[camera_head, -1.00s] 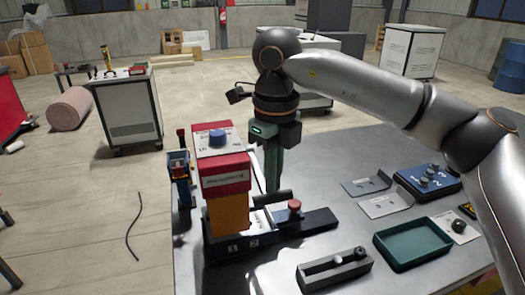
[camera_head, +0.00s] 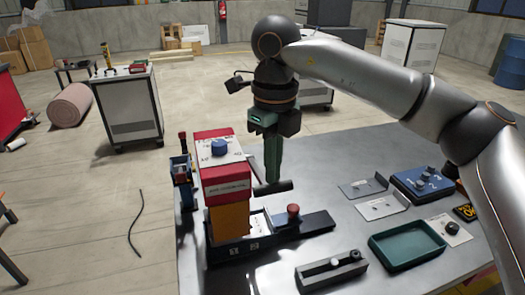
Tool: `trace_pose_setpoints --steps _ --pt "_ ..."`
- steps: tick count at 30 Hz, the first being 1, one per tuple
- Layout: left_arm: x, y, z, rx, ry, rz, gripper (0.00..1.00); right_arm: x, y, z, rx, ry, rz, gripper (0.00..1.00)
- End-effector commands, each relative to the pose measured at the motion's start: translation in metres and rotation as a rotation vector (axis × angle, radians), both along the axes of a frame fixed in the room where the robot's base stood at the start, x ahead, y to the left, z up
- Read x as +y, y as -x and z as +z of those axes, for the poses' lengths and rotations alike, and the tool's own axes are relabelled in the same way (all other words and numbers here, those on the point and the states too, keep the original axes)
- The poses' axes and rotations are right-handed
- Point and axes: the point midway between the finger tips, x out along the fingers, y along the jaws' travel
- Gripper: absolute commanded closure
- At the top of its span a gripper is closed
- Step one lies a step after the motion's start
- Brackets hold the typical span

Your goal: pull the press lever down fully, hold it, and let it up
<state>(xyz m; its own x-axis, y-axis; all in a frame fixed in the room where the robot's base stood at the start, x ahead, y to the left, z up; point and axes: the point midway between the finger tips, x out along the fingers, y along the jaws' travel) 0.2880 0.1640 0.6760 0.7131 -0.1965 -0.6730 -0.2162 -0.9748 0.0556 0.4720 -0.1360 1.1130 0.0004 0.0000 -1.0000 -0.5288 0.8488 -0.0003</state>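The press has a red head (camera_head: 226,181) on an orange column (camera_head: 229,222), on a dark base (camera_head: 235,249). A black bar, which looks like the press lever (camera_head: 284,186), sticks out to the right behind the column. It lies nearly level. My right gripper (camera_head: 272,180) points straight down from above, with its green fingertips at the bar. The fingers look like one narrow strip, so I cannot tell whether they are apart or closed, or whether they touch the bar. The lever's pivot is hidden behind the press. My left gripper is out of view.
A red knob (camera_head: 293,210) stands on the base right of the column. A green tray (camera_head: 408,245), a grey slotted block (camera_head: 331,272), metal brackets (camera_head: 383,207) and a blue knob box (camera_head: 424,182) lie on the grey table. A small blue unit (camera_head: 181,168) stands left of the press.

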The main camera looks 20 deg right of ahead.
Motion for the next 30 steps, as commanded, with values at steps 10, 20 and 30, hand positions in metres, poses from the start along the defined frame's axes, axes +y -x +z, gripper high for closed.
trace_pose_setpoints --steps 10,20,30 --pt "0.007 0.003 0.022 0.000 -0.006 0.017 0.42 0.000 -0.001 0.032 0.001 0.001 0.002 1.00" --pt "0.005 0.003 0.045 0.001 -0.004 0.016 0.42 0.000 -0.002 0.059 0.001 0.001 0.001 1.00" --pt "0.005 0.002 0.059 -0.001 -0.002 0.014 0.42 0.000 -0.004 0.074 0.001 0.001 0.001 1.00"
